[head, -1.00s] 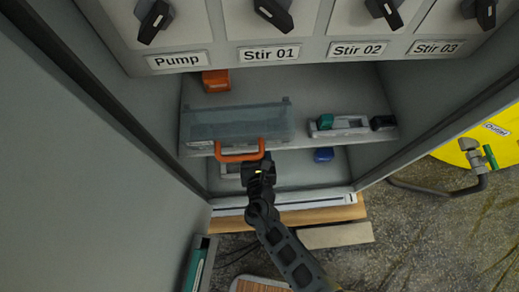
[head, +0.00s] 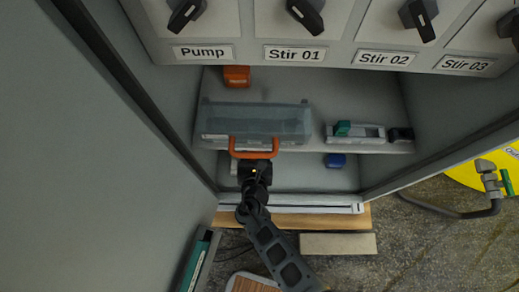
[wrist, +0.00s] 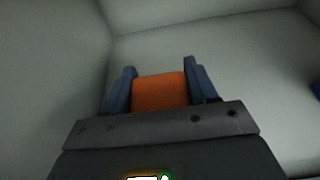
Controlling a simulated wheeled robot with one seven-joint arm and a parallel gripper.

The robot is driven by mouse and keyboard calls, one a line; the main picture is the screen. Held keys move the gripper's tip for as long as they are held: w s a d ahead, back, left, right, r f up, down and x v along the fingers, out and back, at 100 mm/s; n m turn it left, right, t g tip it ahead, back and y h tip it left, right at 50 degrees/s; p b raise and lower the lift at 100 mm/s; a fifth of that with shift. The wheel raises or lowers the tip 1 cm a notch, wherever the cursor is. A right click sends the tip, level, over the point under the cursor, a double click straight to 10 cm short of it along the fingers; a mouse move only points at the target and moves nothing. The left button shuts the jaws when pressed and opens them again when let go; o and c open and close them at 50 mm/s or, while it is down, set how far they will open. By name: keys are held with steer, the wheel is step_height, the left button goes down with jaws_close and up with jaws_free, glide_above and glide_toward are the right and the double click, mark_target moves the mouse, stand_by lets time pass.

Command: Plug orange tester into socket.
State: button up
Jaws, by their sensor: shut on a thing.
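In the wrist view, my gripper (wrist: 160,80) is shut on an orange block-shaped thing (wrist: 160,92), apparently the orange tester. Its front end is hidden from this view. In the head view, my gripper (head: 254,165) reaches into the lower compartment, just below the orange handle of the clear case, and hides the tester. A small pale fitting (head: 234,170) shows partly to the left of my gripper. I cannot tell whether it is the socket or whether the tester touches it.
A clear case (head: 255,120) with an orange handle (head: 232,150) sits on the shelf above. A labelled orange block (head: 236,76) is behind it. A tray with a green piece (head: 343,129) lies right. A blue object (head: 335,160) is low right. Side walls enclose the cabinet.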

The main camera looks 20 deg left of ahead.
steer(key=shift+s+a+b, duration=0.1)
steer(key=shift+s+a, duration=0.1)
steer(key=shift+a, duration=0.45)
steer(key=shift+s+a+b, duration=0.1)
steer(key=shift+s+a, duration=0.15)
steer(key=shift+a, duration=0.35)
steer(key=shift+s+a+b, duration=0.1)
steer(key=shift+s+a, duration=0.1)
steer(key=shift+a, duration=0.45)
steer(key=shift+f+b, duration=0.55)
steer(key=shift+f, duration=0.05)
steer(key=shift+f+b, duration=0.4)
steer(key=shift+f, duration=0.1)
stand_by(0.4)
steer(key=shift+f+b, duration=0.2)
steer(key=shift+b, duration=0.1)
